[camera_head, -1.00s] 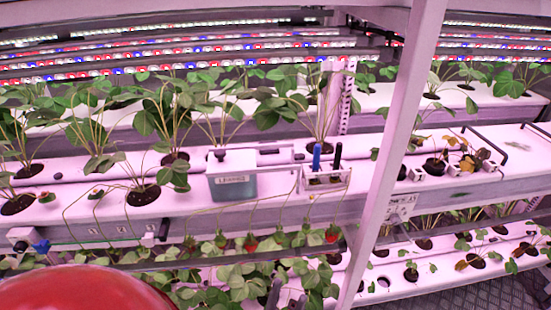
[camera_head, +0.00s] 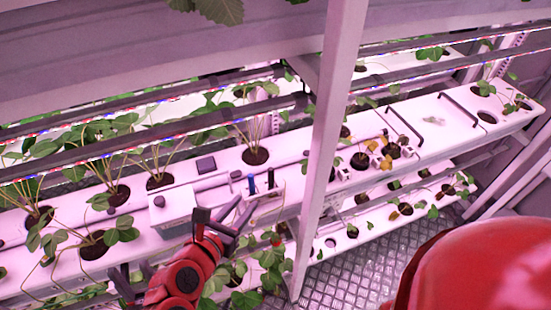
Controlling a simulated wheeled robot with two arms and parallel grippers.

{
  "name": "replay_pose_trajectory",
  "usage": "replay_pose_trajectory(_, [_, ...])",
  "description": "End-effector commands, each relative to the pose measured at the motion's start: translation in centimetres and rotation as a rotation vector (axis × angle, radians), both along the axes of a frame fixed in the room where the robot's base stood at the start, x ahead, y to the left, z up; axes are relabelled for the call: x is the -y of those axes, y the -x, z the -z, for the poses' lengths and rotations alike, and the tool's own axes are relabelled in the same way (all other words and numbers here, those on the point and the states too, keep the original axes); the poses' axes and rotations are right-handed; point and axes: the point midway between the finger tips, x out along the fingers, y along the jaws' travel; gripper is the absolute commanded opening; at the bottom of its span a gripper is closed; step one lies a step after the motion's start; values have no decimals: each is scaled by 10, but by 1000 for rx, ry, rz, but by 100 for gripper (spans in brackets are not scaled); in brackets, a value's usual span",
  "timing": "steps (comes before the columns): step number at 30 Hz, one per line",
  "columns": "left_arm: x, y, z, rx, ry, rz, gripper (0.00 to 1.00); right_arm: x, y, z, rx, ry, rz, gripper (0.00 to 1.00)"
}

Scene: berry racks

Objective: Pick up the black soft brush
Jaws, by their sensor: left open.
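The black brush (camera_head: 271,178) stands upright in a small white holder (camera_head: 268,197) on the front edge of the upper white rack, next to a blue-handled tool (camera_head: 252,184). Only its dark handle shows; its bristles are hidden in the holder. My left gripper (camera_head: 224,212) comes up from below with its dark fingers spread. It is open and empty, to the left of the holder and nearer the camera, apart from the brush. My right gripper is not in view.
A lidded box (camera_head: 174,206) stands left of the holder, close to my left gripper. A slanted white post (camera_head: 326,150) rises just right of the holder. Strawberry plants (camera_head: 104,240) stand in the channels. A dark light bar (camera_head: 200,117) crosses above.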

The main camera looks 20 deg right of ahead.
Motion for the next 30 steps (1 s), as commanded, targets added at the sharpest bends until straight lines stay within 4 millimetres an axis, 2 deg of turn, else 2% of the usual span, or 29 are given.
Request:
replay_pose_trajectory(2, [0, 0, -3, -1, 0, 0, 50, 3, -6, 4, -1, -24, -5, 37])
replay_pose_trajectory(9, [0, 0, -6, -1, 0, 0, 50, 40, -43, 24, 0, -19, 1, 37])
replay_pose_trajectory(15, [0, 0, -6, -1, 0, 0, 50, 65, -70, 37, 3, -18, 0, 37])
replay_pose_trajectory(23, [0, 0, -7, 0, 0, 0, 50, 77, -84, 44, 1, -15, -3, 37])
replay_pose_trajectory(30, [0, 0, -7, -1, 0, 0, 50, 98, -107, 55, 2, -15, -3, 37])
